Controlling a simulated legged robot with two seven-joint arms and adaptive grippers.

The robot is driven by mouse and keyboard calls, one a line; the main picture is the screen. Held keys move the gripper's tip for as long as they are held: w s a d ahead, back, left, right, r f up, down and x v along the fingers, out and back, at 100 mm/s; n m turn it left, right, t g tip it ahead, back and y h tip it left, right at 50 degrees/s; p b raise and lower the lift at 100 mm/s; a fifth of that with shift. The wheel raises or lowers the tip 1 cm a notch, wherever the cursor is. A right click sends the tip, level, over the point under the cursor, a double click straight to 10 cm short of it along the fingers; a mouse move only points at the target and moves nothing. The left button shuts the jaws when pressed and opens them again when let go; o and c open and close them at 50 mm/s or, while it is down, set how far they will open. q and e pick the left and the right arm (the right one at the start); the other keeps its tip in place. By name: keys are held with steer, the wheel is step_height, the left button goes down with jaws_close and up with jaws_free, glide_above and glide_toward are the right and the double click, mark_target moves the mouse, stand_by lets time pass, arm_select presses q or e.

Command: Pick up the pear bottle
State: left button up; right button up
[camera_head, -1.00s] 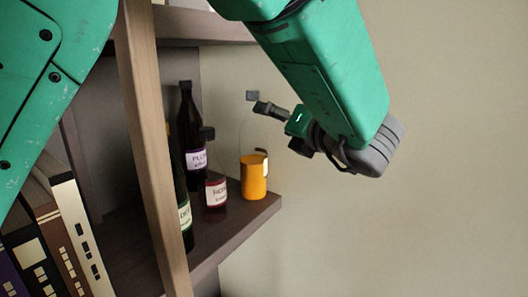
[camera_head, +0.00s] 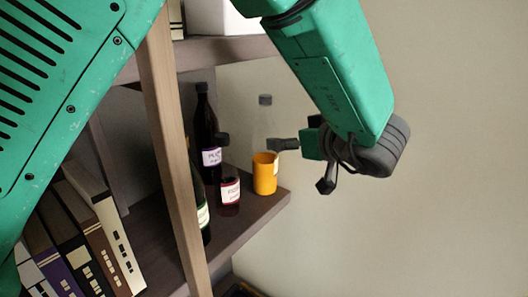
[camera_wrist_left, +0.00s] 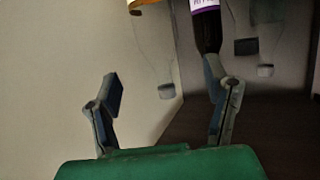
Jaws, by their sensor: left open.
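My left gripper (camera_head: 303,165) is open and empty, to the right of the bottles in the head view. In the left wrist view its two fingers (camera_wrist_left: 163,100) are spread wide. A clear-necked bottle with orange-yellow lower part (camera_head: 265,178) stands nearest, at the shelf's right end; one finger is close to it, contact unclear. Its body also shows at the top of the left wrist view (camera_wrist_left: 143,3). A tall dark bottle with purple label (camera_head: 209,140), a red-labelled bottle (camera_head: 230,190) and a green-labelled bottle (camera_head: 202,213) stand to its left. No label clearly reads pear.
A wooden shelf post (camera_head: 167,140) partly hides the green-labelled bottle. The bottles stand on a dark shelf board (camera_head: 250,212). Several books (camera_head: 105,240) stand left of the post. Another board (camera_head: 225,47) lies above with a white object (camera_head: 222,17). The wall at right is clear.

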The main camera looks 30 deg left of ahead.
mark_target(265, 138)
arm_select(q)
steer(key=p+x, duration=0.2)
steer(key=x, duration=1)
steer(key=shift+w+a+f+p, duration=0.1)
steer(key=shift+w+f+p, duration=0.05)
steer(key=shift+w+p, duration=0.15)
steer(key=shift+w+a+f, duration=0.2)
steer(key=shift+w, duration=0.05)
steer(key=shift+d, duration=0.1)
arm_select(e)
steer(key=r, duration=0.2)
steer(key=shift+w+d+r, duration=0.1)
steer(key=shift+d+r, duration=0.2)
steer(key=shift+d, duration=0.05)
